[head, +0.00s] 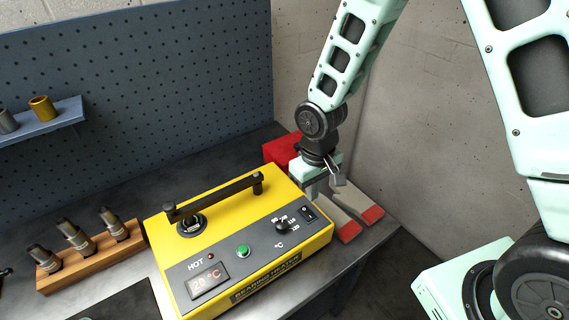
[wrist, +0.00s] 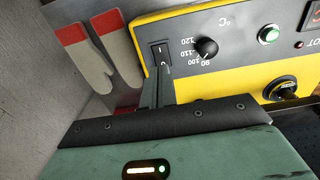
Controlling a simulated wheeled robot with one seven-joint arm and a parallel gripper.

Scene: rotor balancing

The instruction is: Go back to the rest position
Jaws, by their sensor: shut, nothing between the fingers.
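My gripper (head: 312,192) is at the end of my arm, pointing down beside the right end of the yellow bearing heater (head: 258,211). In the wrist view the fingers (wrist: 158,88) are together and empty, with their tips by the black rocker switch (wrist: 160,53). I cannot tell whether they touch it. The switch also shows in the head view (head: 309,213), just below the fingertips. The heater has a dial (wrist: 206,47), a green button (wrist: 268,34) and a lit display (head: 207,281), which seems to read about 20 °C.
Grey gloves with red cuffs (head: 371,214) lie right of the heater, by a red box (head: 279,150). A wooden block (head: 92,259) with several metal tools stands left. A blue pegboard (head: 150,90) with a small shelf (head: 42,122) is behind. Free air is above the bench.

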